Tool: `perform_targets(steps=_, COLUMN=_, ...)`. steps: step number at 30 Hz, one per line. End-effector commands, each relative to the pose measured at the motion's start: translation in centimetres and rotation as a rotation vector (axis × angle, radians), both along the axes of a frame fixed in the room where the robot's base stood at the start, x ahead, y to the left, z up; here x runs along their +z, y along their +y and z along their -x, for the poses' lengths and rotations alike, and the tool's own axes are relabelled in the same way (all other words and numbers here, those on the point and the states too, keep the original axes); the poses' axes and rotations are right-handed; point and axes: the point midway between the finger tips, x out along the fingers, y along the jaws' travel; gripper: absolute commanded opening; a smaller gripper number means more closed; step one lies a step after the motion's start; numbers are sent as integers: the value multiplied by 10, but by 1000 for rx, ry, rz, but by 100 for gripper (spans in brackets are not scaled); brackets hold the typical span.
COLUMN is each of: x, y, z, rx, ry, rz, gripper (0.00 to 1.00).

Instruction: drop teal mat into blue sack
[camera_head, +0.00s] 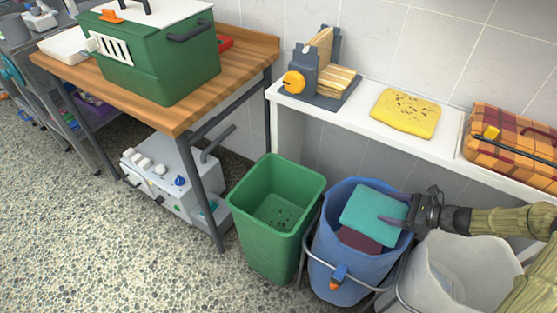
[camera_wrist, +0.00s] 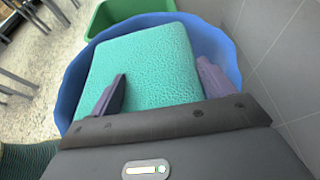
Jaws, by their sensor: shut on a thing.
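The teal mat (camera_head: 372,213) is a flat, roughly square piece held over the mouth of the blue sack (camera_head: 334,253). My gripper (camera_head: 395,221) comes in from the right and is shut on the mat's near edge. In the wrist view the teal mat (camera_wrist: 147,62) spans the space between and beyond the two purple-grey fingers, and my gripper (camera_wrist: 160,92) shows close to it. The blue sack (camera_wrist: 222,47) rings the mat there. A dark maroon cloth (camera_head: 358,240) lies inside the sack below the mat. The mat hides much of the sack's inside.
A green bin (camera_head: 273,228) stands left of the sack, and a whitish sack (camera_head: 455,275) stands right. Above them a white ledge (camera_head: 372,108) bears a yellow cloth (camera_head: 405,113) and a plaid case (camera_head: 512,145). A wooden table (camera_head: 150,97) with a green box (camera_head: 158,62) stands at left.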

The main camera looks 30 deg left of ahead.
Motion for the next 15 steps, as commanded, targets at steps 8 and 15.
perform_targets(steps=8, x=0, y=0, z=0, rx=0, ry=0, rz=0, gripper=100)
perform_targets(steps=15, x=3, y=-7, z=0, rx=-1, ry=0, rz=0, gripper=100)
